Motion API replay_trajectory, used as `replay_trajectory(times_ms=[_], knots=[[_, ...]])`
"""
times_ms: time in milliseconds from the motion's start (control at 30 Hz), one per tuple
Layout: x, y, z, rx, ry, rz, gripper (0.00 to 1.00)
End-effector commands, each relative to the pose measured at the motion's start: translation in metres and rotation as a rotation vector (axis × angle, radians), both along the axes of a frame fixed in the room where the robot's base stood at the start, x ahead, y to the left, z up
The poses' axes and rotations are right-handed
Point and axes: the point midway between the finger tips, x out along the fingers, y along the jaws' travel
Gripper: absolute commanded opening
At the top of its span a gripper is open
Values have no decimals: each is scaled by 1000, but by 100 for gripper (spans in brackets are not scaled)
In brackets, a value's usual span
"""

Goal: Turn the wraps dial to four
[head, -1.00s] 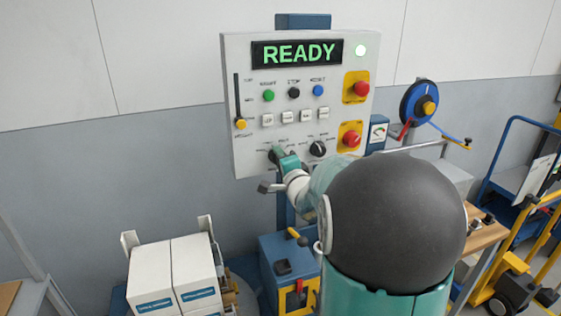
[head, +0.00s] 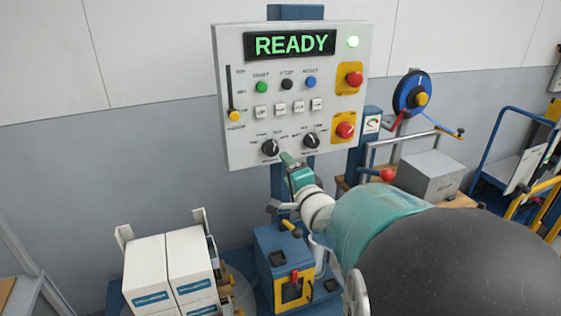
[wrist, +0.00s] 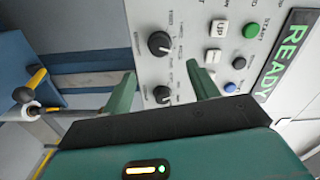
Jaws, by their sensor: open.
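The white control panel (head: 240,60) carries two black dials along its lower part, a left dial (head: 270,147) and a right dial (head: 310,140). Their labels are too small to read, so I cannot tell which is the wraps dial. In the wrist view the panel is turned, with the left dial (wrist: 160,43) above the right dial (wrist: 162,94). My gripper (head: 287,157) is just below and between the dials in the head view. It is open and empty. In the wrist view my gripper (wrist: 160,72) shows both fingers apart, with the right dial visible between them.
The display (head: 291,44) reads READY. White boxes (head: 148,268) stand at lower left. A blue reel (head: 410,94) is to the right.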

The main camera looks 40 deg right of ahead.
Motion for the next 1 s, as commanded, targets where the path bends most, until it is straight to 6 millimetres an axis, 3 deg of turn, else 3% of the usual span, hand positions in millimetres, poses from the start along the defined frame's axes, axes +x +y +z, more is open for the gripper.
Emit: replay_trajectory(times_ms=[100, 300, 833, 1000], knots=[[-19, 5, 1, 0, -2, 0, 60], [-31, 8, 0, 0, 0, 0, 60], [-31, 9, 0, -5, 5, -2, 60], [-28, 20, 1, -106, 100, -24, 60]])
